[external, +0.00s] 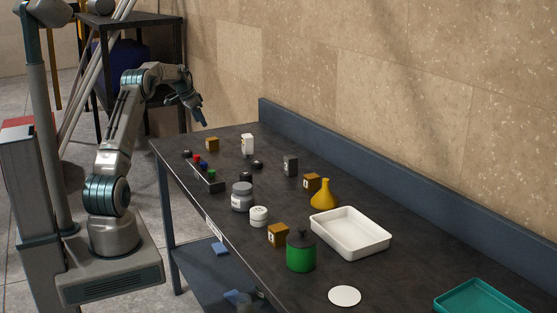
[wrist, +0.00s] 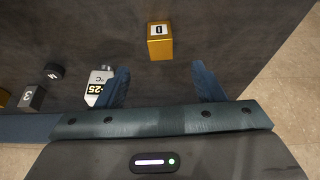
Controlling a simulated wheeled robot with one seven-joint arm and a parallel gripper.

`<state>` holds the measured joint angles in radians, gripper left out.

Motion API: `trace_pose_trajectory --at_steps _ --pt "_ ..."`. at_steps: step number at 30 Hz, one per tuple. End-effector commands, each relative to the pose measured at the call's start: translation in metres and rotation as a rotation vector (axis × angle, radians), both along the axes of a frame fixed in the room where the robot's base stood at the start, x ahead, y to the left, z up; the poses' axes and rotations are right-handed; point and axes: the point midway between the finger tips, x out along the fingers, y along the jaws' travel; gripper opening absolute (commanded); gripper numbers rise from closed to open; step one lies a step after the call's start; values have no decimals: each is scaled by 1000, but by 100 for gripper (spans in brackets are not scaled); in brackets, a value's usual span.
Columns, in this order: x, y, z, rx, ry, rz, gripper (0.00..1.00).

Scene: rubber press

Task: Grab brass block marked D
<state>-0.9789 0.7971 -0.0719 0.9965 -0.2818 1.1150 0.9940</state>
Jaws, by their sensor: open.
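The brass block marked D (wrist: 160,45) stands on the dark bench, ahead of my gripper's fingers and roughly centred between them in the wrist view. It appears to be the brass block (external: 212,144) at the bench's far end in the external view, where its letter is too small to read. My gripper (wrist: 161,84) is open and empty. In the external view my gripper (external: 202,120) hangs above the far end of the bench, apart from the block.
A grey block marked 3 (wrist: 33,97) and a black piece (wrist: 54,72) lie farther left. Other brass blocks (external: 311,182) (external: 278,235), a yellow flask (external: 324,198) and a white tray (external: 375,248) stand along the bench.

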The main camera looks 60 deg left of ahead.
Motion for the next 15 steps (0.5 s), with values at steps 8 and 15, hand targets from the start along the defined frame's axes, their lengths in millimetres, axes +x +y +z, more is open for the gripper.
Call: trace_pose_trajectory --at_steps 8,15 --pt "21 0 -50 -2 2 0 62" --pt "29 0 -67 0 1 1 62"
